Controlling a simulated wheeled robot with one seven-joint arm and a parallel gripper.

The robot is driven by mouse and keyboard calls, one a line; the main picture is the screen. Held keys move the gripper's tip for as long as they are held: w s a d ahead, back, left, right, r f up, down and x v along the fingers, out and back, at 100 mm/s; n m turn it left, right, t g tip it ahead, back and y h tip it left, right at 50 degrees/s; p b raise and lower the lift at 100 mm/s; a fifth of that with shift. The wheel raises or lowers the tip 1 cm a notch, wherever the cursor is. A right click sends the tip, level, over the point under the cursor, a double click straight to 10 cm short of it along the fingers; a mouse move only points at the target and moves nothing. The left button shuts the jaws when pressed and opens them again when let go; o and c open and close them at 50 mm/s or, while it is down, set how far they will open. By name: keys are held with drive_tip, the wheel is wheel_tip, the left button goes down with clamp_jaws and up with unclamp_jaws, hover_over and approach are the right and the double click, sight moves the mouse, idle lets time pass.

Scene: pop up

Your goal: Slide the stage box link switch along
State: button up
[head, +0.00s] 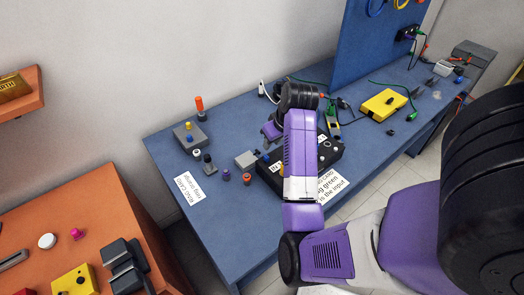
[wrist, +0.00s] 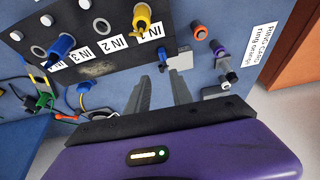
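The stage box is a black box (head: 268,179) on the blue table, partly hidden behind my arm in the head view. In the wrist view its dark face (wrist: 98,70) carries IN labels, with a blue plug (wrist: 62,47) and a yellow plug (wrist: 143,18) in it. A small light-grey block (wrist: 181,60) with a blue piece (wrist: 165,56) stands beside the box; I cannot tell whether this is the link switch. My gripper (wrist: 160,78) has its fingers apart with nothing visible between them, pointing at the block. In the head view my gripper (head: 271,131) is above the box's far side.
Small coloured knobs (head: 246,179) and a paper card (head: 187,188) lie nearby. A yellow device (head: 383,103) and cables are to the right. An orange table (head: 110,232) is at left.

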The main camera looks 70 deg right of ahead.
sight(267, 157)
drive_tip(key=shift+y, duration=0.4)
drive_tip(key=b+x, duration=0.2)
drive_tip(key=b, duration=0.1)
drive_tip(key=b+x, duration=0.3)
drive_tip(key=s+a+b+x, duration=0.1)
drive_tip(key=b+x, duration=0.2)
drive_tip(key=shift+w+a+f, duration=0.1)
drive_tip(key=shift+f, duration=0.3)
drive_tip(key=shift+r+n, duration=0.2)
drive_tip(key=shift+n, duration=0.1)
drive_tip(key=shift+c, duration=1.1)
clamp_jaws()
